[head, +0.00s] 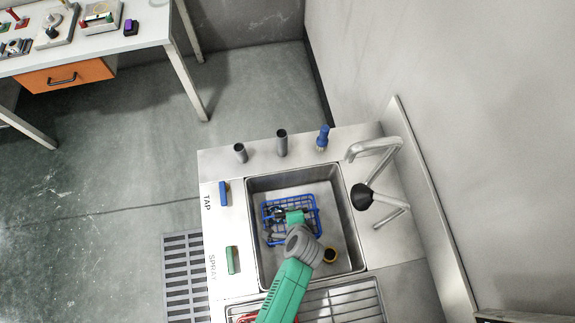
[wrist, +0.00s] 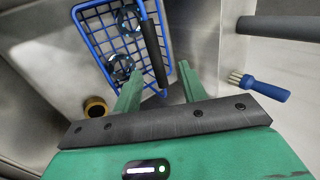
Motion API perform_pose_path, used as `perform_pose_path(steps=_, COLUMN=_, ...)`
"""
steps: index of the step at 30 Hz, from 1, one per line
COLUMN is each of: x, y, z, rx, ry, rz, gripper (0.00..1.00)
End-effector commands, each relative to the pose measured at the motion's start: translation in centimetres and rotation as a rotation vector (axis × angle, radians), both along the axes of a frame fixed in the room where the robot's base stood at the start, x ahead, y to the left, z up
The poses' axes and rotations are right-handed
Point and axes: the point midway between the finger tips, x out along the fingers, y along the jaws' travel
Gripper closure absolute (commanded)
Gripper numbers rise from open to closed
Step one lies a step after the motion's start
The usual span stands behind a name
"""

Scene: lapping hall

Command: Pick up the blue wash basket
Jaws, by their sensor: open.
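The blue wash basket (head: 313,204) sits in the steel sink basin, with dark and metallic parts inside. In the wrist view the basket (wrist: 92,49) shows its blue wire mesh, round metal rings inside and a black bar handle (wrist: 152,42) along its right part. My gripper (wrist: 160,68) is open, its two green fingers apart, one on each side of the handle's near end. In the head view my gripper (head: 284,216) is over the basket and hides part of it. I cannot tell whether the fingers touch the handle.
The sink (head: 254,232) has walls close around the basket. A small yellow-and-black round piece (head: 330,255) lies beside it. A blue brush (head: 323,138) and grey posts (head: 281,143) stand behind the sink; a bent tap (head: 372,148) rises at right. A drain rack (head: 345,304) is in front.

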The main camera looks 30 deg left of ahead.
Motion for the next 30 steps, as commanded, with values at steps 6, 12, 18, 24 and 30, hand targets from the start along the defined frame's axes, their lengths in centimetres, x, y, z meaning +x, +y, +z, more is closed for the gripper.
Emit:
perform_pose_path(steps=6, x=1.0, y=0.7, z=-1.7, rx=-0.001, ry=-0.002, rz=0.002, gripper=0.58)
perform_pose_path(steps=12, x=1.6, y=1.3, z=-3.0, rx=-0.002, ry=-0.004, rz=0.002, gripper=0.58)
perform_pose_path(steps=18, x=2.9, y=2.4, z=-6.1, rx=-0.001, ry=-0.005, rz=0.003, gripper=0.58)
perform_pose_path(steps=24, x=3.2, y=2.7, z=-6.5, rx=-0.002, ry=-0.006, rz=0.002, gripper=0.58)
perform_pose_path(steps=30, x=3.2, y=2.7, z=-6.5, rx=-0.002, ry=-0.006, rz=0.002, gripper=0.78)
